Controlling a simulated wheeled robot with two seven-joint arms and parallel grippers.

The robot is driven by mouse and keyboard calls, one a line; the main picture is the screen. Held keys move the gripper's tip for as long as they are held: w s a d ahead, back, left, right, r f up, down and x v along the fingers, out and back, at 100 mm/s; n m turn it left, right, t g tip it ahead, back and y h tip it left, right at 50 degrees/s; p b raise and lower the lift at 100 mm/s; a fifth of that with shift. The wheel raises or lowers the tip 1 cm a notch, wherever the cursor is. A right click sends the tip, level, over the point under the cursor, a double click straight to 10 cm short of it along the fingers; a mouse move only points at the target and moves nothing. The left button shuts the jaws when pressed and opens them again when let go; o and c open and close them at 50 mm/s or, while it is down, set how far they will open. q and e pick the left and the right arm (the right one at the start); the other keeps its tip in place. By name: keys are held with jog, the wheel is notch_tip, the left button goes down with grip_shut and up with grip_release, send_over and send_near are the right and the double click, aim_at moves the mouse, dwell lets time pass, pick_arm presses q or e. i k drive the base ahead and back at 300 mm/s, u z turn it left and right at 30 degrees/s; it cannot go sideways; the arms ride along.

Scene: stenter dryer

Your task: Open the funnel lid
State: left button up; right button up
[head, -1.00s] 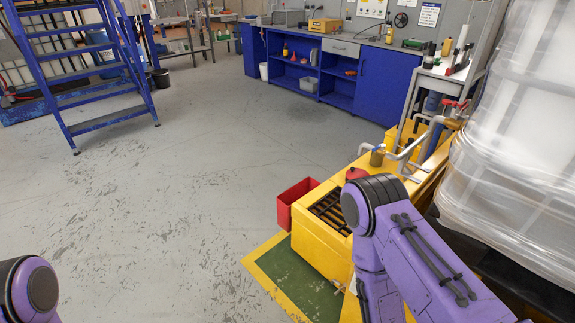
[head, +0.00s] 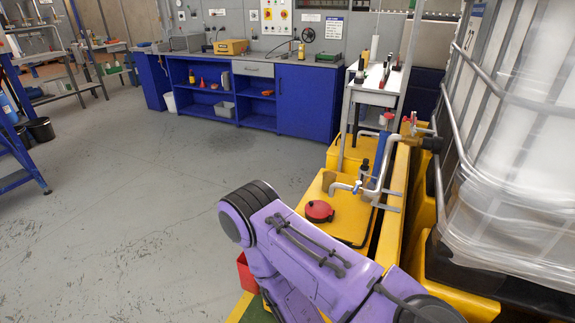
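A round red lid (head: 319,211), which looks like the funnel lid, lies flat on top of the yellow containment unit (head: 345,205) in the middle of the head view. It appears closed, with a small dark part on it. My purple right arm crosses the lower middle of the view, in front of the unit and close to the lid in the picture. Its gripper is out of view. My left arm and gripper are not in view.
Grey pipes with a valve (head: 360,186) rise just right of the lid. A large wrapped white tank (head: 520,150) stands at the right. A red bin (head: 246,272) is partly hidden by my arm. A blue workbench (head: 305,103) stands behind.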

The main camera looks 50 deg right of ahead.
aim_at(319, 210)
jog(key=i, duration=2.65)
jog(key=z, duration=3.65)
jog(key=i, duration=0.5)
jog(key=u, duration=0.1)
